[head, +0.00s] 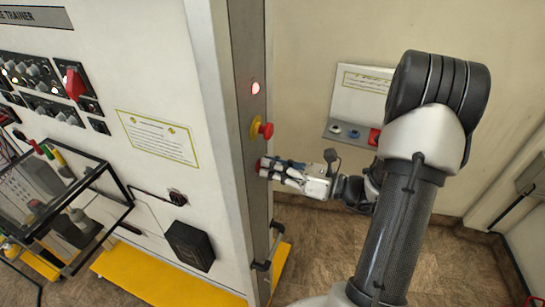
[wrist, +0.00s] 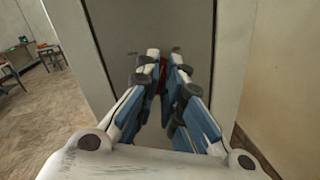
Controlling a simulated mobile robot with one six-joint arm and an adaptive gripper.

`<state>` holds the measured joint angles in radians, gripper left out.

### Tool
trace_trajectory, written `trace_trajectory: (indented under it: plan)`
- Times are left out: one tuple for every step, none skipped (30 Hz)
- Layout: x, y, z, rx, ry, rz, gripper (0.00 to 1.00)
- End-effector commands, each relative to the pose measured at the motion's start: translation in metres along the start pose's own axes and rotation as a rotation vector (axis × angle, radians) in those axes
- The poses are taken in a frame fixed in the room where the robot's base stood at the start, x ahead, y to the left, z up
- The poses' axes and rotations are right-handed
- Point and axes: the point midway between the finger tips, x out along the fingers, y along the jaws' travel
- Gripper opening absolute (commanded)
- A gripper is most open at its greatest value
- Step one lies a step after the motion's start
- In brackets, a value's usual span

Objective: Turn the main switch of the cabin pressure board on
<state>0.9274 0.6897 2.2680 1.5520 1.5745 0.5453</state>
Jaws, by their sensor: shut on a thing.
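A red switch knob (head: 261,164) sits on the grey side face of the tall cabinet, below a yellow-and-red emergency stop button (head: 262,130). My gripper (head: 268,168) reaches it from the right, with its fingers shut on the knob. In the wrist view the red of the knob (wrist: 163,73) shows between the fingertips, which hide most of it. Its turned position cannot be made out. A round lamp (head: 255,88) above the stop button glows pinkish white.
The cabinet's white front (head: 165,70) carries a control panel with another red switch (head: 75,83). A black handle (head: 268,250) sticks out low on the side face. A small white box with a grey sloped panel (head: 347,133) is on the wall behind my arm.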

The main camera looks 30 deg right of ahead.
Motion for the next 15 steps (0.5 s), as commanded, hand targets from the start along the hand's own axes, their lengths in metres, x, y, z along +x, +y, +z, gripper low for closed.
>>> trace_trajectory:
  plan:
    - [0.0,0.0012,0.0034,0.047,0.001,0.0,0.0]
    - [0.0,0.0011,0.0033,0.072,0.001,0.0,0.0]
    - [0.0,0.0008,0.0029,0.108,0.001,0.0,0.0]
    - [0.0,0.0007,0.0029,0.133,0.001,0.0,0.0]
    - [0.0,0.0006,0.0028,0.156,0.001,0.0,0.0]
    - [0.0,0.0003,0.0024,0.188,0.001,0.0,0.0]
    - [0.0,0.0001,0.0023,0.21,0.001,0.0,0.0]
    - [0.0,-0.0001,0.0023,0.23,0.001,0.0,0.0]
    - [0.0,-0.0004,0.0019,0.258,0.001,0.0,0.0]
    - [0.0,-0.0006,0.0017,0.276,0.001,0.0,0.0]
    - [0.0,-0.0008,0.0016,0.294,0.001,0.0,0.0]
    - [0.0,-0.001,0.0015,0.315,0.001,0.0,0.0]
    - [0.0,-0.0011,0.0012,0.331,0.001,0.0,0.0]
    - [0.0,-0.0013,0.0009,0.345,0.001,0.0,0.0]
    - [0.0,-0.0014,0.0006,0.363,0.001,0.0,0.0]
